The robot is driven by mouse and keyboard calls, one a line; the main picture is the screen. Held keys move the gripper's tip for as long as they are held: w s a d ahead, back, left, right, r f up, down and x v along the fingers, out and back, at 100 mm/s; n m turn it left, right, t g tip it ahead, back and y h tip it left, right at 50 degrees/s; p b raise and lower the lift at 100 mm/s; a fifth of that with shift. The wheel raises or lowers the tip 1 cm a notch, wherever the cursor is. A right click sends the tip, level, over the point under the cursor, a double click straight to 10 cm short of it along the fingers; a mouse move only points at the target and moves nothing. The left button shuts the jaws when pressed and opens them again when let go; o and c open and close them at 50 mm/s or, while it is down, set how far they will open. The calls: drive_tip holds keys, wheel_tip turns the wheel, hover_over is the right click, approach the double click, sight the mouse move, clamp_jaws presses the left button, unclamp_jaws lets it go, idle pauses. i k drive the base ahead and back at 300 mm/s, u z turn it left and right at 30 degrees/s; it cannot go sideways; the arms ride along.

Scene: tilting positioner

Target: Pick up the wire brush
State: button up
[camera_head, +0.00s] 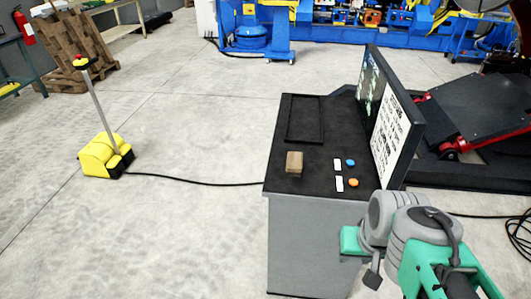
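A small brown block (294,161) lies on the dark top of the grey console (276,145), near its front left. It looks like a wooden brush back, but no bristles show, so I cannot tell for sure that it is the wire brush. My grey and teal arm is folded at the lower right, in front of the console's right side. A small dark part at my arm's end (372,280) hangs low there, well apart from the block. My gripper's fingers cannot be made out, and nothing held is visible.
Two white labels with a blue button (350,162) and an orange button (353,182) sit right of the block. An upright panel (398,125) edges the console's right side. A black frame (305,119) lies behind. A yellow pedal unit (105,155) trails a floor cable.

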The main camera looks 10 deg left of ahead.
sight(294, 160)
drive_tip(key=u, duration=0.85)
drive_tip(key=i, duration=0.8)
drive_tip(key=u, duration=1)
drive_tip(key=i, duration=0.2)
drive_tip(key=u, duration=0.2)
